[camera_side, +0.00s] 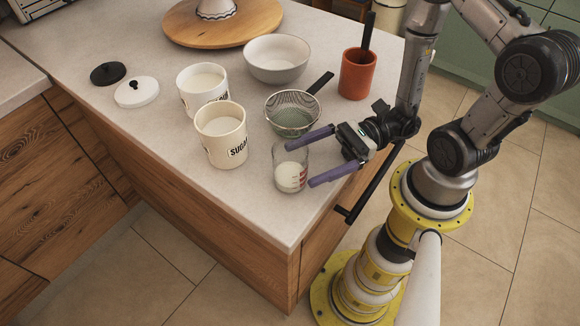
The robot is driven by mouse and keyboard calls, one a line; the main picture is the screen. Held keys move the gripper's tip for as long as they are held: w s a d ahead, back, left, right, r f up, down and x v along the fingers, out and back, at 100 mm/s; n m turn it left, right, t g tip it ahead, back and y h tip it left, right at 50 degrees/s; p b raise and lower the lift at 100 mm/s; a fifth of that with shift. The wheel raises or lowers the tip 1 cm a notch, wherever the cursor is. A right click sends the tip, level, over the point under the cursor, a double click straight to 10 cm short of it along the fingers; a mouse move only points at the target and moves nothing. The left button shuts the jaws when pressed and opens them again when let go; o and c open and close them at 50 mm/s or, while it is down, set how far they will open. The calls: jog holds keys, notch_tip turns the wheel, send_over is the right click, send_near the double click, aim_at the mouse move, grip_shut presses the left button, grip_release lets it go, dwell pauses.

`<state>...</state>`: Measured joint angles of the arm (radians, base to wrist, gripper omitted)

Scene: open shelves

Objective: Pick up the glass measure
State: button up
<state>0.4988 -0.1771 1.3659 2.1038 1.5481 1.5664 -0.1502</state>
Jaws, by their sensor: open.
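The glass measure (290,175) stands upright near the front edge of the counter. It is clear, with red markings and something white in its lower part. My gripper (299,164) is open, with two purple fingers reaching left from the arm. One finger shows at the measure's upper rim on the far side, the other at its right, near side. The measure appears to be between or just ahead of the fingertips. I cannot tell whether either finger touches it.
A sieve (292,113) with a black handle lies just behind the measure. The sugar canister (221,138) and another white canister (203,88) stand to its left. A white bowl (277,58) and orange pot (357,75) are behind. The counter (230,205) is clear in front.

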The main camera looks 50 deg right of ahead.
aim_at(276, 172)
jog(key=shift+r+x, duration=0.15)
jog(key=shift+x, duration=0.95)
jog(key=shift+r+x, duration=0.1)
jog(key=shift+x, duration=2.2)
jog(key=shift+d, duration=0.1)
jog(key=shift+c, duration=0.3)
jog(key=c, duration=1.4)
